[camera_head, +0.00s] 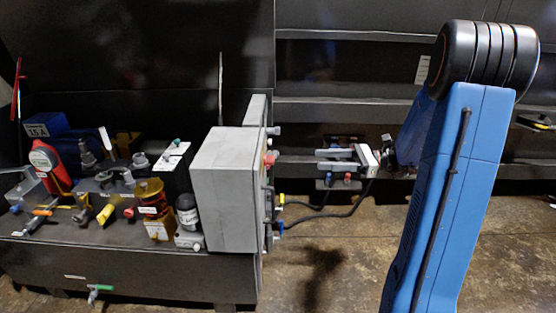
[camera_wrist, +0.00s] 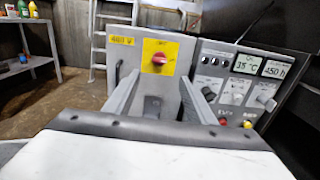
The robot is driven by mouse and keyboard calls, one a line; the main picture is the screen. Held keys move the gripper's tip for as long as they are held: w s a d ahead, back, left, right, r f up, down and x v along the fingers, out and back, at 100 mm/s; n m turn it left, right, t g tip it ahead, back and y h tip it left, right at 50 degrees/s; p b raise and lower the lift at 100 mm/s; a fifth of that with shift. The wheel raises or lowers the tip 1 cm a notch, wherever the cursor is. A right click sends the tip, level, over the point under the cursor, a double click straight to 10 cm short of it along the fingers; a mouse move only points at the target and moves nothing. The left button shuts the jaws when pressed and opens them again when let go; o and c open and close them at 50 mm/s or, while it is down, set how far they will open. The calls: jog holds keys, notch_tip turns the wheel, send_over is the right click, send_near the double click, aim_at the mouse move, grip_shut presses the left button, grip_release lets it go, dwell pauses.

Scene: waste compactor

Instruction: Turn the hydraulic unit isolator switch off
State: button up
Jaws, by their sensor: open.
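The isolator switch is a red rotary knob (camera_wrist: 159,59) on a yellow plate in the wrist view. It is on the front of a grey box (camera_wrist: 139,40). In the head view this grey box (camera_head: 225,190) stands at the right end of the bench, and the red knob (camera_head: 269,160) shows edge-on on its right side. My gripper (camera_head: 319,160) is open and empty, to the right of the knob with a gap between. In the wrist view the knob lies ahead, beyond and between the fingertips (camera_wrist: 160,82). The knob's exact angle is hard to tell.
A control panel (camera_wrist: 240,85) with displays, knobs and buttons stands right of the box. Cables (camera_head: 330,213) hang below my gripper. The bench at left is crowded with tools and fittings, including a red handheld meter (camera_head: 50,168). A ladder (camera_wrist: 100,45) stands behind.

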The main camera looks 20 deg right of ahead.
aim_at(269, 160)
jog(key=x, duration=1.5)
jog(key=shift+a, duration=0.35)
jog(key=shift+w, duration=0.1)
jog(key=c, duration=1)
